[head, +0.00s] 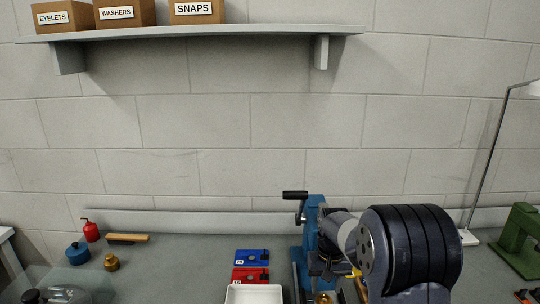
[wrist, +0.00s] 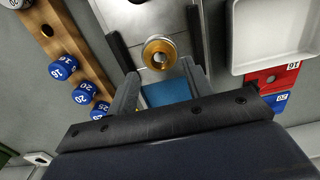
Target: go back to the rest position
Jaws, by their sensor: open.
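My gripper (wrist: 158,80) is open. In the wrist view its two fingers stand apart, with a brass ring-shaped part (wrist: 160,53) in the picture just beyond and between their tips. I cannot tell whether the fingers touch it. In the head view my gripper (head: 330,268) is low beside a blue machine (head: 312,222) with a black crank handle, partly hidden by my arm. The brass part (head: 324,298) shows at the bottom edge below it.
A white tray (head: 253,294) and red (head: 250,274) and blue (head: 252,256) blocks lie left of the machine. A wooden rack (wrist: 62,50) holds blue numbered pieces. A shelf (head: 200,32) with boxes hangs above. A lamp (head: 490,150) and green machine (head: 518,240) stand right.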

